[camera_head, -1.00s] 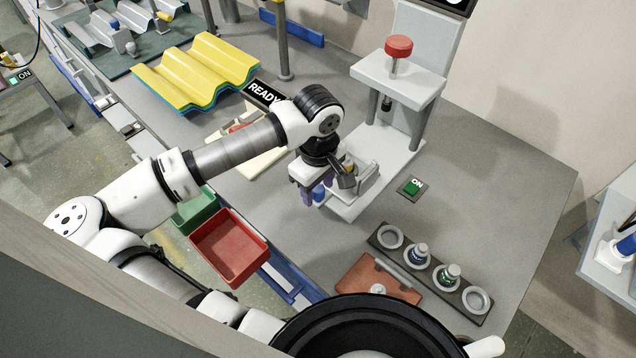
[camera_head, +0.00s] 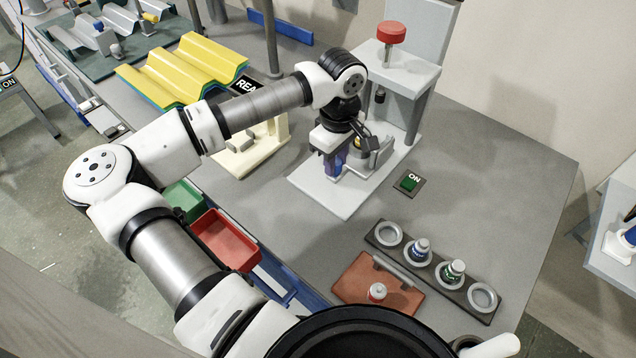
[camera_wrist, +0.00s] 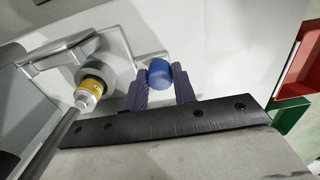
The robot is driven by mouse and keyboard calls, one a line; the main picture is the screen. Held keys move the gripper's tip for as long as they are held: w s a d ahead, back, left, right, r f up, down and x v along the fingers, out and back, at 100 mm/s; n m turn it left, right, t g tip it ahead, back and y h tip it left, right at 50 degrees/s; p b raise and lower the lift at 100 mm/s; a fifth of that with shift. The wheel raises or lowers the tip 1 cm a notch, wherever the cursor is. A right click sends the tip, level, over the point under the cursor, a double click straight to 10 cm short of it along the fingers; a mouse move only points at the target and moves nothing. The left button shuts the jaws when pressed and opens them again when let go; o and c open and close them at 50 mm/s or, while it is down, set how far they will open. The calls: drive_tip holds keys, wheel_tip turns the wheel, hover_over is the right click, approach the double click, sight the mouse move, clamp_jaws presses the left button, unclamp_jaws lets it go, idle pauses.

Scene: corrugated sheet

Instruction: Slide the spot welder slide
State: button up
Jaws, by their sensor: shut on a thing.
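The spot welder (camera_head: 408,75) is a light grey press with a red knob on top and a dark tip under its head. Its flat base plate (camera_head: 318,195) reaches toward the front left. The slide (camera_head: 380,158) is a grey carriage on that plate, close below the head. In the wrist view the slide (camera_wrist: 65,57) carries a small yellow-banded cylinder (camera_wrist: 90,92) and has a blue knob (camera_wrist: 160,73). My gripper (camera_head: 335,165) points down at the slide's front left. Its purple fingers are shut on the blue knob, on both sides of it in the wrist view (camera_wrist: 162,85).
A rack (camera_head: 432,268) with small bottles and an orange-brown tray (camera_head: 350,283) are in front. Red (camera_head: 225,240) and green (camera_head: 182,200) bins hang at the table edge. Yellow corrugated sheets (camera_head: 185,70) lie left.

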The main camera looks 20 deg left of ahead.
sight(350, 159)
drive_tip(key=w, duration=0.1)
drive_tip(key=w+d+b, duration=0.1)
drive_tip(key=w, duration=0.2)
drive_tip(key=shift+w+d+f, duration=0.1)
drive_tip(key=shift+w+d, duration=0.25)
drive_tip(key=shift+w+r, duration=0.2)
drive_tip(key=shift+w, duration=0.05)
drive_tip(key=o, duration=0.9)
drive_tip(key=shift+w+d+f, duration=0.1)
drive_tip(key=shift+b, duration=0.3)
wheel_tip(350, 159, up, 14)
drive_tip(key=shift+f+b, duration=0.1)
drive_tip(key=shift+b, duration=0.8)
